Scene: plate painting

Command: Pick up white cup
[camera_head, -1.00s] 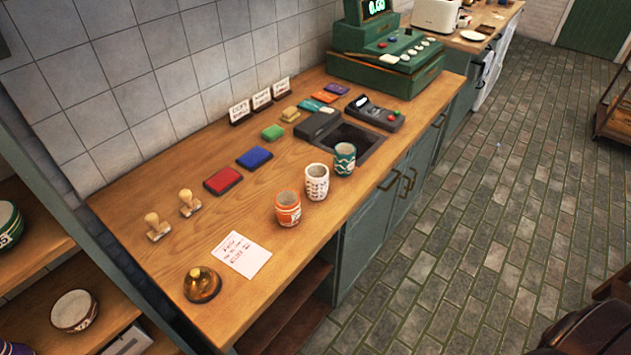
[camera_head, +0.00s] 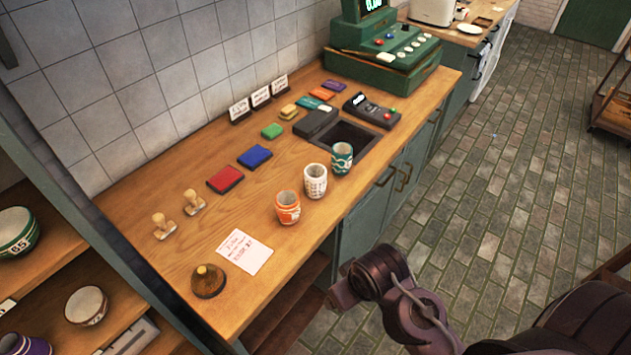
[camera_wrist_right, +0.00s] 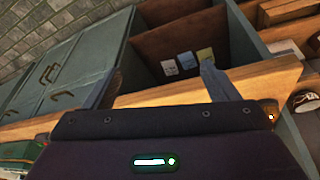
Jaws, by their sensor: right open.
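The white cup (camera_head: 315,181) with dark markings stands upright on the wooden counter (camera_head: 130,195). It is between an orange cup (camera_head: 288,207) and a teal patterned cup (camera_head: 342,158). My right arm shows at the lower right of the head view, off the counter's front and apart from the cups; its fingertips cannot be made out there. In the right wrist view my right gripper (camera_wrist_right: 158,82) has its two fingers spread wide with nothing between them. The white cup does not show in that view. My left gripper is out of view.
A bell (camera_head: 208,281), a note (camera_head: 244,252), two stamps and ink pads lie around the cups. A card reader (camera_head: 372,111) and green register (camera_head: 385,50) stand farther back. Shelves with bowls are at left. Floor in front of the counter is clear.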

